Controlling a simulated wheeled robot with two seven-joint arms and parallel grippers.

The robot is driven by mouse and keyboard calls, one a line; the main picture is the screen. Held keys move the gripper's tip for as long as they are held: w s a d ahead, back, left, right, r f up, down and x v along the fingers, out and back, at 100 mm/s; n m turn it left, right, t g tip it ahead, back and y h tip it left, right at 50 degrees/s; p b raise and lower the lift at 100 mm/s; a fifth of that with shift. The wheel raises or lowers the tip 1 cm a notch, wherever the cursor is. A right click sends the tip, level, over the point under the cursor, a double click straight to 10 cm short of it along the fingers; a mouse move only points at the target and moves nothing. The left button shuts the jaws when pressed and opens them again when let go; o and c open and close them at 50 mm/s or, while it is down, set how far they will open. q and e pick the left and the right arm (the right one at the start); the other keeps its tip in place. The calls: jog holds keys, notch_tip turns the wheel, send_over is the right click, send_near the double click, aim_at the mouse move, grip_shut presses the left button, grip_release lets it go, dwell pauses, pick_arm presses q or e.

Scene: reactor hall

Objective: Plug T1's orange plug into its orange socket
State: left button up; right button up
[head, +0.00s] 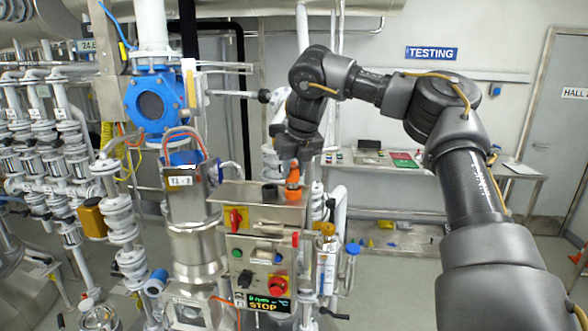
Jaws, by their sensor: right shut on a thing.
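My right gripper (296,154) comes in from the right and points down over the steel top of the control box (240,193). It is shut on the orange plug (293,184), which hangs upright below the fingers at the top's right side. Whether the plug touches the top or sits in a socket there, I cannot tell. A dark round fitting (270,193) stands just left of the plug. The orange socket cannot be made out for certain. The steel vessel T1 (197,215), with a label on it, stands left of the box. My left gripper is out of view.
The box front has a red switch (235,219), a red stop button (278,285) and a display reading STOP (269,304). A blue valve (153,104) and pipes crowd the left. A table (450,172) stands behind, under a TESTING sign (431,53).

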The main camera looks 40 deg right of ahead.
jog(key=shift+f, duration=0.4)
dwell(0.3)
jog(key=shift+f, duration=0.6)
dwell(0.8)
jog(key=o, duration=1)
jog(key=shift+o, duration=0.2)
jog(key=b+v, duration=0.2)
jog(key=v, duration=0.9)
jog(key=shift+f, duration=0.1)
